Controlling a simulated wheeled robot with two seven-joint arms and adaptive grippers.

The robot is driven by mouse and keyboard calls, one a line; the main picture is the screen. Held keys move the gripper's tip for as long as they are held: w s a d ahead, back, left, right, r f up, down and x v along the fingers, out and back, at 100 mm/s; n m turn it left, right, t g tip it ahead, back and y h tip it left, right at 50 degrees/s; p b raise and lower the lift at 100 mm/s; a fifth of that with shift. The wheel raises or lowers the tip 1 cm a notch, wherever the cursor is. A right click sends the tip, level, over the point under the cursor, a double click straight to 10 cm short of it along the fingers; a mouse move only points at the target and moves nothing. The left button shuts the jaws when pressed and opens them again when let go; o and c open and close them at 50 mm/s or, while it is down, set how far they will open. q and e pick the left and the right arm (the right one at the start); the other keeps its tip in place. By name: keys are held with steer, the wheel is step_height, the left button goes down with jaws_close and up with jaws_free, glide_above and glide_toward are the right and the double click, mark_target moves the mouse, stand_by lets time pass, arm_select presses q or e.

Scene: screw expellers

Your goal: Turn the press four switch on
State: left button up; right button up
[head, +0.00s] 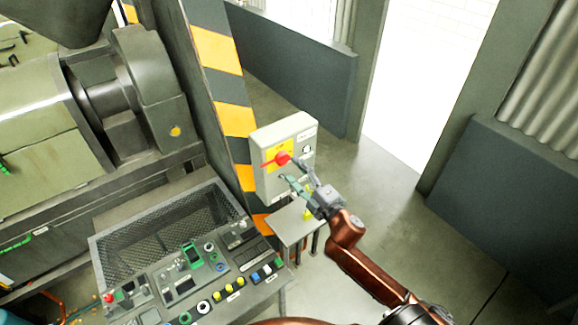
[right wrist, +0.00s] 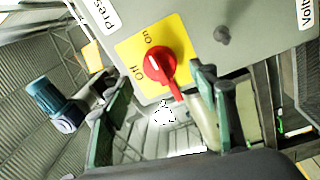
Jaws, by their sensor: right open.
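The press switch is a red rotary knob (head: 282,157) with a lever, on a yellow plate on the front of a pale grey box (head: 270,134). In the right wrist view the red knob (right wrist: 160,66) sits on the yellow plate (right wrist: 132,52) marked "On" and "Off". A partly cut-off label beginning "Pres" is at the upper left; its number is not readable. My right gripper (head: 298,182) is open in front of the box. In the right wrist view its green-grey fingers (right wrist: 160,112) are on either side of the red lever's end, the right finger closer to it. My left gripper is out of view.
A control desk (head: 190,283) with several buttons and a mesh panel stands at lower left. A striped yellow and black post (head: 222,85) is left of the box. A small grey stand (head: 292,222) is below the box. The floor at right is clear.

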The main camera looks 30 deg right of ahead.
steer(key=s, duration=0.8)
steer(key=shift+d+f, duration=0.25)
steer(key=d+f+m+g+h+b, duration=0.1)
steer(key=d+f+m+g+b, duration=0.2)
steer(key=f, duration=1.2)
steer(key=d+f+m+g+h+b, duration=0.15)
steer(key=d+f, duration=0.35)
steer(key=f, duration=1)
steer(key=s+f+m+g+b, duration=0.2)
steer(key=s+f, duration=0.2)
steer(key=f, duration=1)
steer(key=s+f+m+g+b, duration=0.2)
steer(key=s+f+m+g, duration=0.15)
steer(key=f, duration=1.05)
steer(key=s+a+f+m+g+b, duration=0.1)
steer(key=s+a+f+g+b, duration=0.1)
steer(key=s+f, duration=1.1)
steer(key=s+a+f+m+g+b, duration=0.2)
steer(key=s+a+f, duration=0.3)
steer(key=s+f, duration=0.6)
steer(key=s+a+f+m+g+b, duration=0.2)
steer(key=s+a+f, duration=0.4)
steer(key=s+f, duration=0.5)
steer(key=s+g+y+b, duration=0.1)
steer(key=s+g, duration=0.1)
steer(key=shift+s, duration=0.35)
